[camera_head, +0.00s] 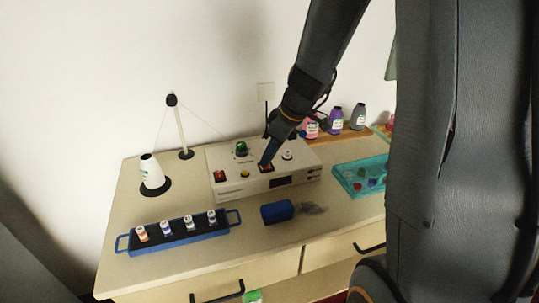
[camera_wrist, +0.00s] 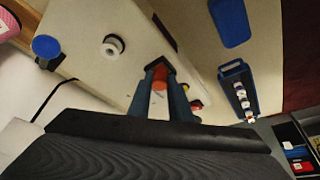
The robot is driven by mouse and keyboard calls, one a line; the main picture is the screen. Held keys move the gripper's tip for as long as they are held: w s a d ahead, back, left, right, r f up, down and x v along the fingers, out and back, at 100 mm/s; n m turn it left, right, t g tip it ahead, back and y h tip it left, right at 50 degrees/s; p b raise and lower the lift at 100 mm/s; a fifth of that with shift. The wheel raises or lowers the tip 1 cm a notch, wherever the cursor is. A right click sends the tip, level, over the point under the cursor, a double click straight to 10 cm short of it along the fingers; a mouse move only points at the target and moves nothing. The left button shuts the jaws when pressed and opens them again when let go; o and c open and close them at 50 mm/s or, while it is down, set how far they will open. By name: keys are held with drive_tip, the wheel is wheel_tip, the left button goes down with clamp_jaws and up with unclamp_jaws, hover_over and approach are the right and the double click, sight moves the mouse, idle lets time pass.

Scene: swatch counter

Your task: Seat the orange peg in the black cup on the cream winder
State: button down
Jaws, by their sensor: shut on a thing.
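The cream winder (camera_head: 225,193) stands on the counter; its pale top (camera_wrist: 85,25) fills the upper left of the wrist view. My gripper (camera_head: 267,163) is over the winder's top, with its blue fingers pointing down. In the wrist view my gripper (camera_wrist: 163,80) is shut on the orange peg (camera_wrist: 160,78), whose orange part shows between the fingertips. A black rim, apparently the black cup (camera_wrist: 153,64), shows right at the fingertips. The fingers hide most of it, and I cannot tell how deep the peg sits.
A white spool (camera_head: 288,154) and a green spool (camera_head: 241,148) stand on the winder; red (camera_head: 219,175) and yellow (camera_head: 245,173) buttons are at its front. A blue rack (camera_head: 180,241) with several bobbins, a blue block (camera_head: 277,212) and a teal tray (camera_head: 347,185) lie around it.

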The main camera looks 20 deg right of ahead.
drive_tip(key=c, duration=1.5)
unclamp_jaws()
drive_tip(key=shift+c, duration=0.2)
drive_tip(key=b+v, duration=0.1)
drive_tip(key=v, duration=0.6)
drive_tip(key=shift+r, duration=0.35)
drive_tip(key=shift+s+d, duration=0.1)
drive_tip(key=s+a+f+m+g+h, duration=0.1)
drive_tip(key=s+f+m, duration=0.3)
drive_tip(key=s, duration=0.3)
drive_tip(key=s+a+f+m+g+h, duration=0.1)
drive_tip(key=s+a+f+m+h, duration=0.1)
drive_tip(key=s+f+m, duration=0.2)
drive_tip(key=shift+s+f+m, duration=0.35)
drive_tip(key=shift+s+m, duration=0.15)
drive_tip(key=shift+s, duration=1.2)
